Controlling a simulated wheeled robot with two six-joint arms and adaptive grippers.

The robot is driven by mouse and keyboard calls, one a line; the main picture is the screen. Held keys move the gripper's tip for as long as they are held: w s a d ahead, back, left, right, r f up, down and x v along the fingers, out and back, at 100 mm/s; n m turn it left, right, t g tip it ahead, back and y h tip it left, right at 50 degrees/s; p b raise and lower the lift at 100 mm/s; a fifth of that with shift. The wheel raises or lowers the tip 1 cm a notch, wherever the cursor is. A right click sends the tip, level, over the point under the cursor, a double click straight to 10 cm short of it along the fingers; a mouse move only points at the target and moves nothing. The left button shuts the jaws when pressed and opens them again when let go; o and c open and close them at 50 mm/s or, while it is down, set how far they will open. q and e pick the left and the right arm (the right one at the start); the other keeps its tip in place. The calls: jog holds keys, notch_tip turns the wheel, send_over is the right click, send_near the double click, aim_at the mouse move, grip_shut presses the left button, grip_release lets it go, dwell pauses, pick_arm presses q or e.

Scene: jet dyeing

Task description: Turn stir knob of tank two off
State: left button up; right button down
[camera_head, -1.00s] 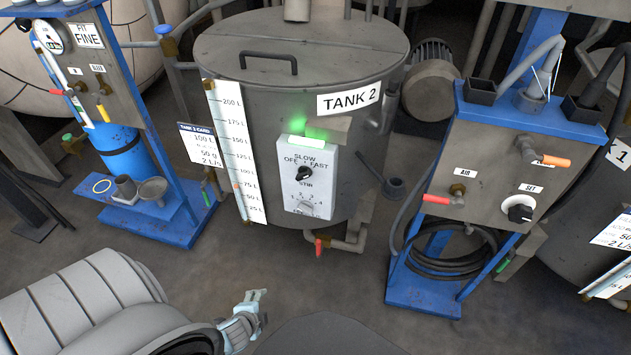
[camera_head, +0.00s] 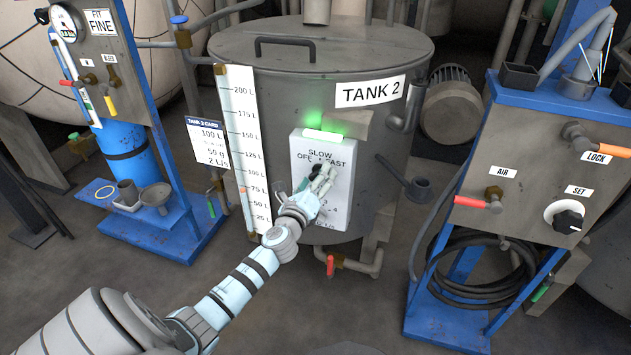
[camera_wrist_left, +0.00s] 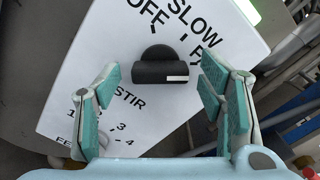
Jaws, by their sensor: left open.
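Tank two (camera_head: 380,60) is a large grey lidded tank with a "TANK 2" label. A white control panel (camera_head: 345,170) is on its front under a lit green lamp (camera_head: 323,135). My left gripper (camera_head: 325,176) is at the panel and partly covers the black stir knob (camera_head: 314,170). In the left wrist view the stir knob (camera_wrist_left: 161,68) has a white mark on its bar and sits between and beyond the open teal fingers of my left gripper (camera_wrist_left: 160,105). I cannot tell that either finger touches it. A lower dial scale is partly covered. My right gripper is not in view.
A level scale (camera_head: 240,150) and a tank card (camera_head: 208,142) are left of the panel. A blue stand (camera_head: 470,310) with valves and a coiled hose is at the right. A red-handled valve (camera_head: 330,265) is under the tank.

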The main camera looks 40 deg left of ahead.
pick_arm(q)
jog(key=shift+w+a, duration=0.1)
jog(key=shift+w, duration=0.15)
jog(key=c, duration=1.2)
jog(key=shift+o, duration=0.2)
jog(key=shift+n, duration=0.4)
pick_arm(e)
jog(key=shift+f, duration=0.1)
pick_arm(q)
jog(key=shift+f+n+b, duration=0.1)
jog(key=shift+n+b, duration=2.55)
jog(key=shift+n, duration=7.05)
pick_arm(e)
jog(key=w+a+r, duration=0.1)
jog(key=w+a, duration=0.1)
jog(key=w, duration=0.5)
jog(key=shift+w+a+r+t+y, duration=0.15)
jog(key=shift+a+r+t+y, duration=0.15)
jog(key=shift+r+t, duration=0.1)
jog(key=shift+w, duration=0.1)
